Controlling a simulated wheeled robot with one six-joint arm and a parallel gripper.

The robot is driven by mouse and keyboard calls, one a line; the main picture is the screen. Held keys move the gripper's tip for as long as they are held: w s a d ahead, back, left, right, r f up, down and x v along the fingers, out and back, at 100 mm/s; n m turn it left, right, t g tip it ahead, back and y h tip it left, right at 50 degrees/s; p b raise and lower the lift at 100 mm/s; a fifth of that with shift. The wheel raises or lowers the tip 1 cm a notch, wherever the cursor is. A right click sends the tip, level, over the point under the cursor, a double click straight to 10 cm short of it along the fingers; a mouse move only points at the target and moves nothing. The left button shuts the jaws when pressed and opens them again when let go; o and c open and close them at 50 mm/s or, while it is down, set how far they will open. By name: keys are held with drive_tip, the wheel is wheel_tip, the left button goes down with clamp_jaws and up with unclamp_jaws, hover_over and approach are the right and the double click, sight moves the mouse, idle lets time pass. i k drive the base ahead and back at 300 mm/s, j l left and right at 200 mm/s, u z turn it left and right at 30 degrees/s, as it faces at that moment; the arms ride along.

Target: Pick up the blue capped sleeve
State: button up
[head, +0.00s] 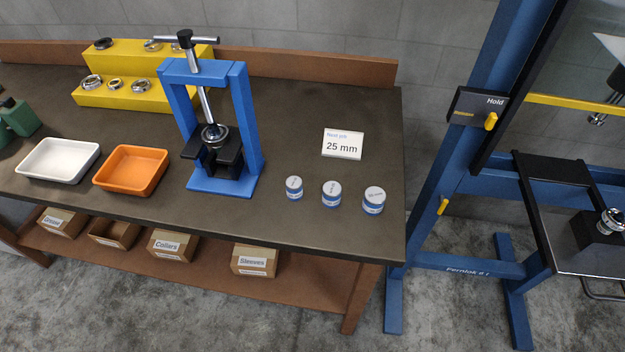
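Three short blue sleeves with pale caps stand upright in a row on the right part of the dark bench top. They are the left sleeve (294,188), the middle sleeve (331,194) and the right sleeve (374,200). The left one looks smallest and the right one largest. Each cap has small print that I cannot read surely. A white card (342,145) reading "25 mm" stands behind them. My gripper is not in view.
A blue hand press (243,120) stands left of the sleeves. White (58,174) and orange (106,185) trays and a yellow stepped rack (120,98) are farther left. The bench's right edge (405,190) is near the right sleeve. A tall blue frame (440,150) stands beyond it.

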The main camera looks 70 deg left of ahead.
sight(294, 184)
drive_tip(key=u, duration=2.75)
drive_tip(key=z, duration=2.05)
drive_tip(key=u, duration=2.05)
drive_tip(key=i+j+z, duration=0.2)
drive_tip(key=j+z, duration=0.2)
drive_tip(key=j, duration=0.15)
